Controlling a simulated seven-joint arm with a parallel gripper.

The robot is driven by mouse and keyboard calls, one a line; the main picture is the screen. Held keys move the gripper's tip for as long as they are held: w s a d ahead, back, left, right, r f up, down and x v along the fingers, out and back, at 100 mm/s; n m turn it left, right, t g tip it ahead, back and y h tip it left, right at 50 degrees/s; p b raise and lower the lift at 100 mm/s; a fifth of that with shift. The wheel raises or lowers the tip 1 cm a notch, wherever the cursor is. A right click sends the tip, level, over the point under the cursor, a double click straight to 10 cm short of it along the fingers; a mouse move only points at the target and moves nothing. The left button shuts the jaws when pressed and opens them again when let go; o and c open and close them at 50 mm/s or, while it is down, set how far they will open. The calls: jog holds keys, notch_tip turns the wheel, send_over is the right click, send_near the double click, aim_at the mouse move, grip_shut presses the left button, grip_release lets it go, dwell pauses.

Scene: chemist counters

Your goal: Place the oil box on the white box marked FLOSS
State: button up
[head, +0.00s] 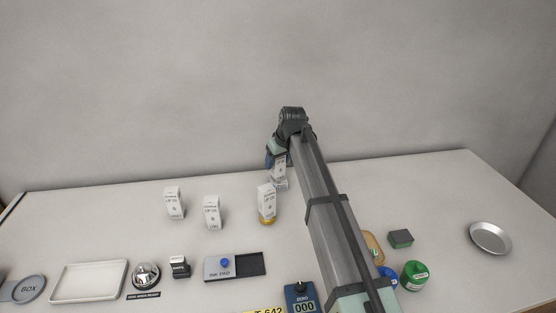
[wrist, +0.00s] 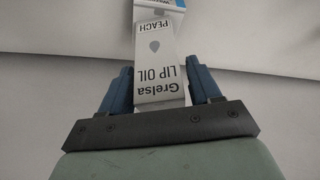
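My gripper (head: 277,160) is over the back of the counter. Its blue fingers (wrist: 160,90) are close on both sides of a white oil box (wrist: 158,65) lettered Grelsa LIP OIL PEACH, and look shut on it. The box is upright in the head view (head: 279,171). Another white box (head: 281,185) shows just below it; its marking is too small to read there. In the wrist view a white box with a blue band (wrist: 157,8) is cut off beyond the oil box. I cannot tell whether the two boxes touch.
Similar white boxes stand at left (head: 174,203) and centre left (head: 212,212). In front are an ink pad (head: 222,268), bell (head: 145,276), stamp (head: 180,267) and white tray (head: 90,281). Green-topped things and a metal dish (head: 490,238) are right.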

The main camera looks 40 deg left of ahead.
jog(key=shift+o, duration=0.9)
jog(key=shift+r, duration=0.15)
jog(key=v, duration=1.2)
jog(key=shift+w, duration=0.1)
